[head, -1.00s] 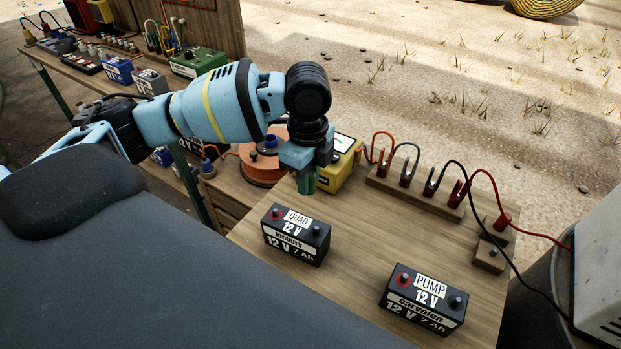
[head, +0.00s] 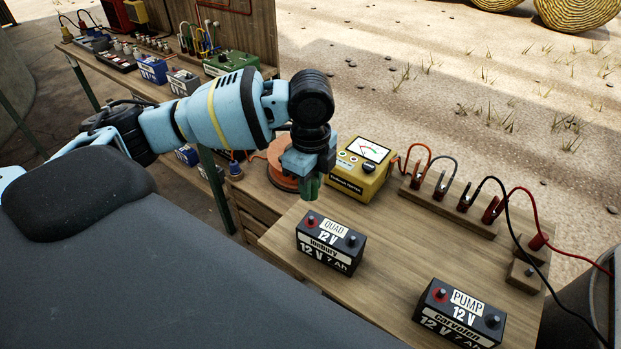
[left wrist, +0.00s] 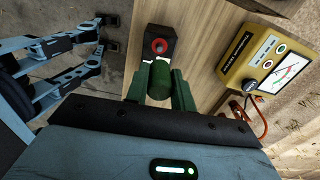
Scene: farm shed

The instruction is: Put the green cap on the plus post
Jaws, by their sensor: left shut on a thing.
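My left gripper (head: 310,186) is shut on the green cap, which shows as a dark green cylinder (left wrist: 160,80) between its green fingers in the left wrist view. In the head view the cap is hard to tell from the fingers. The black QUAD battery (head: 328,256) stands on the bench just below the gripper in the picture. Its plus post with a red ring (head: 311,221) is at its left end; the red ring (left wrist: 158,46) also shows in the left wrist view, just beyond the cap. The cap appears apart from the post. My right gripper is in neither view.
The black PUMP battery (head: 455,318), with its own red-ringed post, stands at front right. A yellow tester (head: 357,183) is right of the gripper, an orange reel (head: 282,175) behind it. A wooden rack (head: 450,208) with cables lines the back edge.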

